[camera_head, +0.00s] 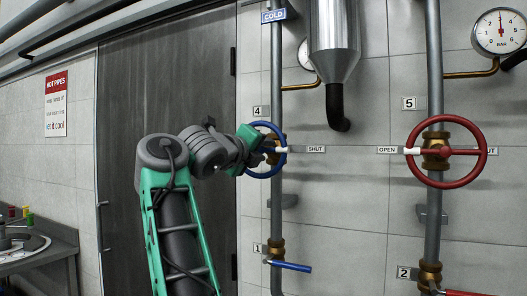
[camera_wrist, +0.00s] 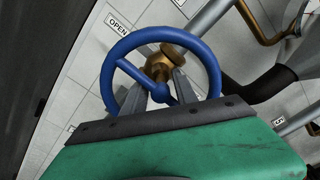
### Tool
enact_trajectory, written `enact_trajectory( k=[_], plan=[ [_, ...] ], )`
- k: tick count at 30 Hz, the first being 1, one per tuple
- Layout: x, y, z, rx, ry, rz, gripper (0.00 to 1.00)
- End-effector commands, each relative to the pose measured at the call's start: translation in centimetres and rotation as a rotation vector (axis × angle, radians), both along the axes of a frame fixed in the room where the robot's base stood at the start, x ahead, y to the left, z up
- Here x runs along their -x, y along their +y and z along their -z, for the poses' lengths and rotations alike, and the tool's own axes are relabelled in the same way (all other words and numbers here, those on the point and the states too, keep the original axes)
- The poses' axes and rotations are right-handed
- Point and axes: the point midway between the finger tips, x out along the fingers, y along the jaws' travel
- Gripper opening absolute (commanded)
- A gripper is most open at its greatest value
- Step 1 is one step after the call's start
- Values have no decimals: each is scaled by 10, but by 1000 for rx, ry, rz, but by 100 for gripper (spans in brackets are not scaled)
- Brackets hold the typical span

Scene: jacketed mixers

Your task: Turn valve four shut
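Valve four is a blue handwheel (camera_head: 254,170) on a brass fitting, by the sign "4" (camera_head: 261,112). Its white-marked spoke end (camera_head: 281,149) points right, at the SHUT label (camera_head: 316,149). My gripper (camera_head: 264,151) is at the wheel from the left and covers part of it. In the wrist view the blue wheel (camera_wrist: 213,70) fills the upper middle, with the OPEN label (camera_wrist: 118,24) beyond its rim. There the two grey fingers of my gripper (camera_wrist: 159,82) stand apart inside the rim, either side of the blue hub. The wheel's near side is hidden.
A red handwheel (camera_head: 412,174), signed "5", is to the right, its white mark toward OPEN. Below are a blue-handled valve "1" (camera_head: 290,266) and a red-handled valve "2" (camera_head: 460,293). A steel vessel (camera_head: 334,35) hangs above right. A grey door (camera_head: 150,100) is behind my arm.

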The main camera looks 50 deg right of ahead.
Motion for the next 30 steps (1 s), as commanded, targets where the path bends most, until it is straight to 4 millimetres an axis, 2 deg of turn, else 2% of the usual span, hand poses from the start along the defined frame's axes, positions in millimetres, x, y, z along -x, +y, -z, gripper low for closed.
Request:
enact_trajectory(
  k=[6,10,14,24,27,29,30],
  plan=[
    [13,42,1,0,-4,-7,34],
    [20,62,0,-1,-3,-6,34],
    [23,69,0,-1,-3,-3,34],
    [23,69,0,0,2,-3,34],
    [10,74,0,26,85,-46,34],
    [-8,82,3,67,209,-114,34],
    [-25,91,10,105,326,-177,34]
  ],
)
